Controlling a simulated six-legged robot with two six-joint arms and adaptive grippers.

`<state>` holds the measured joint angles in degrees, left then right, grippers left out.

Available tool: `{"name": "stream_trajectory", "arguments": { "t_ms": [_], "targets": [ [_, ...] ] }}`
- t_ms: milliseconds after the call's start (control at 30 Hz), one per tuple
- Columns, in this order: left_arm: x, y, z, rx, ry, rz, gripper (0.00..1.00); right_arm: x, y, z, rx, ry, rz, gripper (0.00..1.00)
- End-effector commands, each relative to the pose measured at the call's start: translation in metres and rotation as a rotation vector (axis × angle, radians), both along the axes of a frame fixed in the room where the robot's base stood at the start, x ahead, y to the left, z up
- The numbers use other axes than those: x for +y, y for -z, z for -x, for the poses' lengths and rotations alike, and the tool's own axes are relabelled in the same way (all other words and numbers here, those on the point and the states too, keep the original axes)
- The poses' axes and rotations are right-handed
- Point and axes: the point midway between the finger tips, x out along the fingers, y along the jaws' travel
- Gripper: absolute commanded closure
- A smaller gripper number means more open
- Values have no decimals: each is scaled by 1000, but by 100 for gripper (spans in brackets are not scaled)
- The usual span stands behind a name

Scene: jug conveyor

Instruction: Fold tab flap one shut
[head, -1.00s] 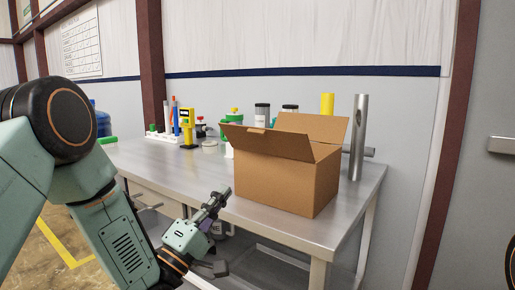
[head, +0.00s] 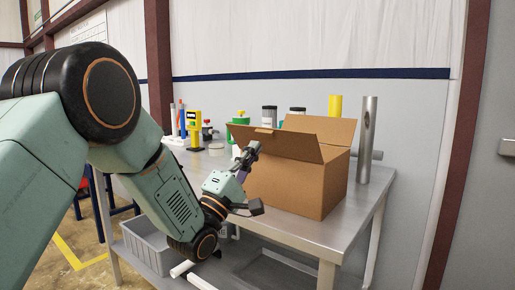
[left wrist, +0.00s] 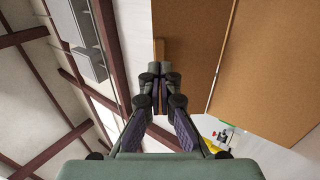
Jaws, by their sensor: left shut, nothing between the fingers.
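An open brown cardboard box (head: 301,184) stands on the metal table. Its near-left flap (head: 288,144) leans up and outward, with a small pale tab at its upper edge. Another flap (head: 322,127) stands raised behind it. My left gripper (head: 252,149) is shut and empty, pointing up at the outer face of the near-left flap, close to its left end. In the left wrist view my left gripper (left wrist: 159,72) is beside a cardboard flap (left wrist: 190,35); I cannot tell if they touch. My right gripper is not in view.
A metal tube (head: 367,140) stands right of the box. Bottles, a yellow tool (head: 194,131) and a white rack crowd the table's back left. A grey bin (head: 148,249) sits on the shelf below. The table's front right corner is bare.

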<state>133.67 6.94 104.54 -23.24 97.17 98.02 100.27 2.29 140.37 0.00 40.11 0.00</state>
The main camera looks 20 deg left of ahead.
Motion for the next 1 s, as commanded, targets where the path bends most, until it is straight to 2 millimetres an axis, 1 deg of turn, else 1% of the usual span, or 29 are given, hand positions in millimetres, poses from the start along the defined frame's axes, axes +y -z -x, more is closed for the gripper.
{"name": "stream_trajectory", "arguments": {
  "t_ms": [100,300,733,1000],
  "targets": [
    [-5,-8,-11,-1,0,-1,100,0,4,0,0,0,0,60],
    [-8,-15,-20,1,-1,-1,100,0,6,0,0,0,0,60],
    [-8,-17,-21,5,-1,-1,100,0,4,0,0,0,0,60],
    [-8,-22,-23,42,-1,-14,100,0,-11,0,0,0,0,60]
  ]
}}
